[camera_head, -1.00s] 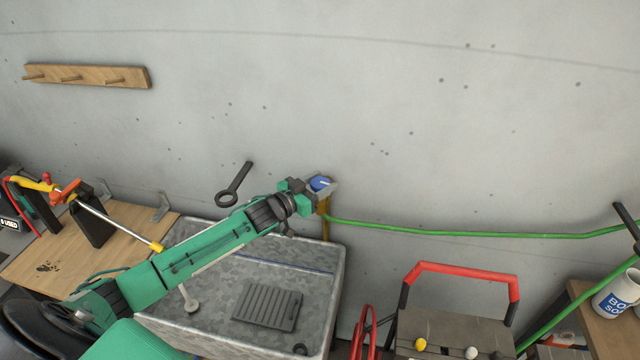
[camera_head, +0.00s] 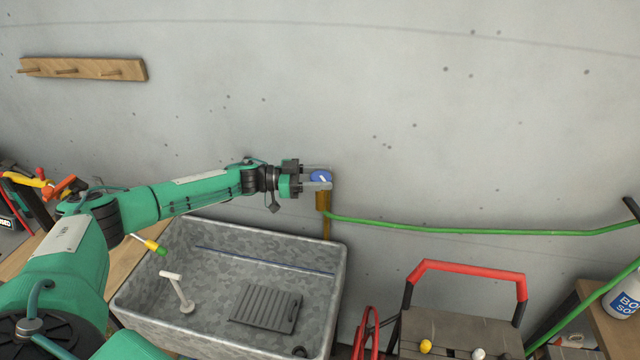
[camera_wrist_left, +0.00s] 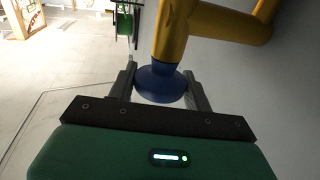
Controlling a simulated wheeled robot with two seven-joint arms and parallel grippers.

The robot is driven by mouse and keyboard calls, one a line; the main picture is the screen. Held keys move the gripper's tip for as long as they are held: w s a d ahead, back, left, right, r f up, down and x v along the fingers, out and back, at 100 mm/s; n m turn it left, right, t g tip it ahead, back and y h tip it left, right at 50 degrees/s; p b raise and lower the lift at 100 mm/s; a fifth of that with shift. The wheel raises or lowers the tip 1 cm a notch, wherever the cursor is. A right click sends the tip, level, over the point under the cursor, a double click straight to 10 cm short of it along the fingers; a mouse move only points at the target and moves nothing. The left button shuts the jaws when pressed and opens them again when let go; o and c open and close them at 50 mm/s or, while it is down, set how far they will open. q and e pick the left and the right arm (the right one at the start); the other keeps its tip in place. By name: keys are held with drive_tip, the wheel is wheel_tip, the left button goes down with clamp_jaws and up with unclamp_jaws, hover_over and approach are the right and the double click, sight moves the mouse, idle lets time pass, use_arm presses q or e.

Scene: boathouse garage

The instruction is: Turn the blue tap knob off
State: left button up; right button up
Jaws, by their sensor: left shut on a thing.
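The blue tap knob (camera_head: 320,177) sits on a brass tap (camera_head: 323,200) on the grey wall above the sink. My left gripper (camera_head: 318,178) reaches in from the left and is shut on the knob, one finger on each side of it. In the left wrist view the blue knob (camera_wrist_left: 161,84) lies between the two fingers (camera_wrist_left: 163,86), and the yellow brass tap body (camera_wrist_left: 172,35) rises beyond it. A white mark shows on the knob's face in the head view. My right gripper is not in view.
A green hose (camera_head: 450,231) runs right from the tap along the wall. The grey stone sink (camera_head: 215,235) stands below my left arm. A wooden peg rail (camera_head: 85,69) hangs upper left.

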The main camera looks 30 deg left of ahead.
use_arm(q)
drive_tip(key=m+g+b, duration=0.1)
drive_tip(key=g+b, duration=0.1)
drive_tip(key=m+g+h+b, duration=0.1)
drive_tip(key=m+g+b, duration=0.1)
drive_tip(key=m+g+h+b, duration=0.1)
drive_tip(key=g+b, duration=0.1)
drive_tip(key=g, duration=0.1)
drive_tip(key=shift+w+f+m, duration=0.1)
drive_tip(key=shift+f+m, duration=0.15)
drive_tip(key=shift+m, duration=0.05)
drive_tip(key=shift+r+m+g+b, duration=0.2)
drive_tip(key=shift+m+g+b, duration=0.5)
drive_tip(key=shift+g+b, duration=0.4)
drive_tip(key=o, duration=0.9)
drive_tip(key=shift+d, duration=0.15)
drive_tip(key=shift+r, duration=0.15)
